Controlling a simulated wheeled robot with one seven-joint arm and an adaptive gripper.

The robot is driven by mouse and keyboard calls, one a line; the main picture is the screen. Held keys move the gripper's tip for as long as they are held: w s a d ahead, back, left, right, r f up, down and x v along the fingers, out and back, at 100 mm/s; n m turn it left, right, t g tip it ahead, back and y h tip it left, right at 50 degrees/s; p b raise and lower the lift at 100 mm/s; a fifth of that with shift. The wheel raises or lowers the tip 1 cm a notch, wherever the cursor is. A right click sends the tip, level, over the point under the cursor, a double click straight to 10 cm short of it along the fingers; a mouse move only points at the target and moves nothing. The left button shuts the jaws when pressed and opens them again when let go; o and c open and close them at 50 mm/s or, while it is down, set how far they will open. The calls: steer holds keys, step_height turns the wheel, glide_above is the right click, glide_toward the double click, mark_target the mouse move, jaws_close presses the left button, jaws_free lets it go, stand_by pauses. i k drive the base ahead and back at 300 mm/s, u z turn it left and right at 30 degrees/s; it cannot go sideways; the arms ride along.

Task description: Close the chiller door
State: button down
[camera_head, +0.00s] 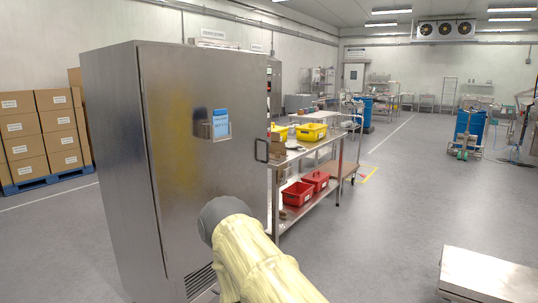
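The chiller is a tall stainless-steel cabinet (112,160) at left centre. Its door (185,170) is the broad steel face towards me, with a dark bar handle (262,150) on its right edge and a blue card holder on it. The door looks shut or nearly so; I cannot tell whether a small gap remains at its handle edge. My arm, in a cream sleeve with a dark grey rounded end, rises from the bottom and overlaps the lower part of the door. My gripper's fingers do not show, and I cannot tell whether the arm touches the door.
A steel table (318,150) with yellow bins (311,132) above and red bins (298,193) below stands right behind the chiller. Cartons on a blue pallet (50,182) stand at left. A low steel surface (488,275) is at lower right. Grey floor between is clear.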

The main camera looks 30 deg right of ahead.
mark_target(182, 86)
steer(key=z, duration=0.55)
steer(key=i, duration=0.4)
steer(key=z, duration=0.5)
steer(key=i, duration=1.35)
steer(key=u, duration=0.5)
